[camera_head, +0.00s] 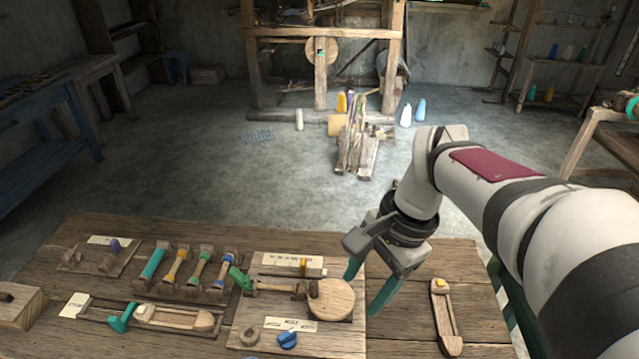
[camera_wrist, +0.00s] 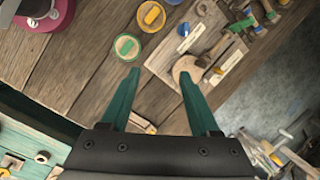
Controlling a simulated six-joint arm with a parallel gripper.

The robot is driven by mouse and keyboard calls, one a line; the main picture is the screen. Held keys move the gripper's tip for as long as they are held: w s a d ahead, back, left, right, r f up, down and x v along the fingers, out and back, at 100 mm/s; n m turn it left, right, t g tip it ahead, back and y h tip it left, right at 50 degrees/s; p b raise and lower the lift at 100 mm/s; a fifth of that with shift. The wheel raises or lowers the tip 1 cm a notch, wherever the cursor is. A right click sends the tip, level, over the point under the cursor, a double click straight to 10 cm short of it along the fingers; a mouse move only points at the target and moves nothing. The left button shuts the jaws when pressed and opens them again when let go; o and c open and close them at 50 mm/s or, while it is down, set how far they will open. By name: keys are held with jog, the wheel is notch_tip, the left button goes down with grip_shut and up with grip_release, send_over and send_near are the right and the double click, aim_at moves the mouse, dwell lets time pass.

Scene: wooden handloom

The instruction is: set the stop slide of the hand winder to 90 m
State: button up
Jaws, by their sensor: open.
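The hand winder (camera_head: 263,287) is a wooden board with a round wooden disc (camera_head: 332,299) at its right end and a green crank handle (camera_head: 240,278) at its left. A pale scale plate (camera_head: 290,261) runs along its far edge, with a yellow stop slide (camera_head: 303,265) right of the plate's middle. The scale numbers are too small to read. The slide also shows in the wrist view (camera_wrist: 184,29). My gripper (camera_head: 362,292) is open and empty, its green fingers pointing down at the right of the disc, apart from the slide.
A blue knob (camera_head: 288,340) and a second label plate (camera_head: 290,324) are at the winder board's near edge. Bare tabletop lies between winder and shuttle.

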jog(key=w+a+f+m+y, duration=0.1)
jog(key=w+a+f+m, duration=0.1)
jog(key=w, duration=0.5)
jog(key=w+a+f+m, duration=0.2)
jog(key=w, duration=0.6)
jog(key=m, duration=0.3)
send_near(303, 262)
jog(key=shift+y, duration=0.3)
jog(key=x, duration=0.9)
jog(key=shift+d+f, duration=0.3)
jog(key=shift+w+a+f, duration=0.1)
jog(key=shift+a+f, duration=0.15)
jog(key=shift+f, duration=0.3)
grip_shut()
jog(key=shift+a, duration=0.1)
